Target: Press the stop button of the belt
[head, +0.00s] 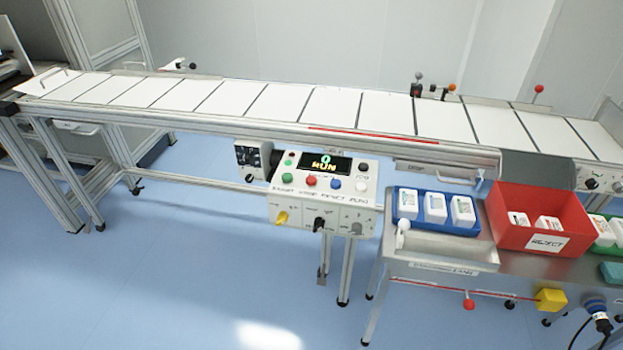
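The belt (278,103) is a long white conveyor with dark cross lines, running across the head view with nothing lying on it. Its control box (325,212) hangs below the front edge near the middle. The box's screen (325,164) shows lit characters that look like "RUN". A row of buttons sits under the screen: a green button (285,177), a red button (311,181), a blue button (336,183) and a white one (361,186). The labels beneath are hard to read; the one under red looks like "STOP". Neither gripper is in view.
A steel side table (433,244) stands right of the box, carrying a blue tray (421,223) with white packs and a red bin (543,194) marked REJECT. A yellow block (550,299) and red knob (469,304) are lower down. The blue floor before the box is clear.

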